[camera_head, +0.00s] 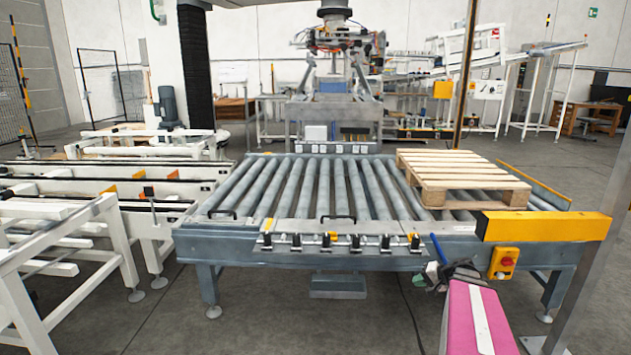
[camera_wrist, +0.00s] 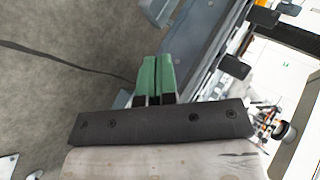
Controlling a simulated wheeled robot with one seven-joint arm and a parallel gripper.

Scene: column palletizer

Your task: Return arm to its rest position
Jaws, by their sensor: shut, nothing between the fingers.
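In the wrist view my gripper (camera_wrist: 157,62) has its two green fingers side by side, touching, with nothing between them. In the head view my pink arm (camera_head: 479,315) reaches in from the bottom right. Its end is in front of the front edge of the roller conveyor (camera_head: 325,262), below the conveyor's top, and looks small there. The finger details are hard to make out in that view. In the wrist view the fingers point toward grey floor and a blue-grey frame beam (camera_wrist: 205,38).
A wooden pallet (camera_head: 462,172) lies on the rollers at the right. A yellow guard (camera_head: 545,226) and a yellow box with a red button (camera_head: 503,263) are close to my arm at the right. White conveyor frames (camera_head: 85,235) stand at the left. The floor in front is mostly clear.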

